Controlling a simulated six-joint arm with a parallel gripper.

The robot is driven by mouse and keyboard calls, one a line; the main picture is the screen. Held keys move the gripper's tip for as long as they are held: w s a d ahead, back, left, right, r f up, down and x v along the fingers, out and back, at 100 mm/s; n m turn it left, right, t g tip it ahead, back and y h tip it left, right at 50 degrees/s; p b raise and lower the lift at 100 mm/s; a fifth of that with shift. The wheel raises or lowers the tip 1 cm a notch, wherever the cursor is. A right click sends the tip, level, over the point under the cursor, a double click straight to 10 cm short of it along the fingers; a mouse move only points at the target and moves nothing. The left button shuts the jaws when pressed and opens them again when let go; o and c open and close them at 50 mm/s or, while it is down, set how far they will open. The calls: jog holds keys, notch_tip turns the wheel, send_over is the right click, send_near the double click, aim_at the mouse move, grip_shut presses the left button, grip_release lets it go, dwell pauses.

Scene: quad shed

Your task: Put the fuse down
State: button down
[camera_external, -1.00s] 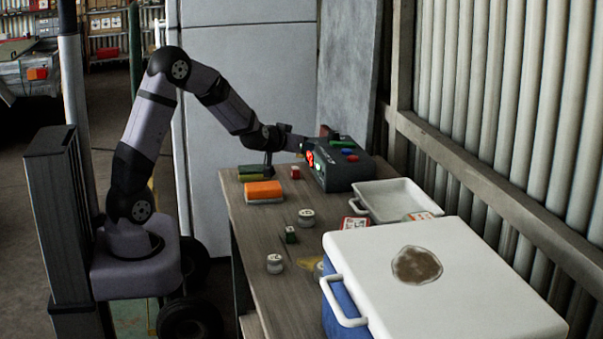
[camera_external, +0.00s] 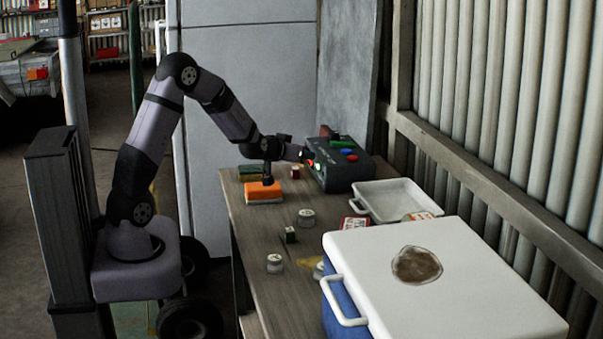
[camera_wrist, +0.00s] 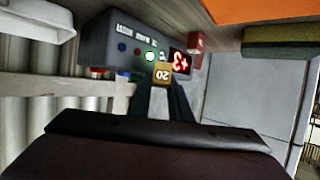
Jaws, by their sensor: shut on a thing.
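My gripper (camera_wrist: 163,88) is shut on a small yellow-tan fuse (camera_wrist: 162,73) marked 20, seen upside down in the wrist view. The fuse is held at the fingertips in front of the dark grey box (camera_wrist: 115,42), which has a lit red display and a green light. Whether the fuse touches the box I cannot tell. In the external view, the arm's end reaches to the left face of the same box (camera_external: 342,173) on the bench; the fuse cannot be made out there.
On the bench (camera_external: 262,238) are an orange block (camera_external: 264,192), a green-and-yellow block (camera_external: 250,172), a small red block (camera_external: 295,172), a small green block (camera_external: 290,235) and round jars. A white tray (camera_external: 395,203) and a white-lidded cooler (camera_external: 470,265) stand to the right.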

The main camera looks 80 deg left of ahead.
aim_at(303, 188)
jog(key=shift+f, duration=3.35)
jog(key=shift+f+b, duration=0.1)
jog(key=shift+b, duration=0.2)
jog(key=c, duration=1.6)
grip_release()
jog(key=v, duration=1.2)
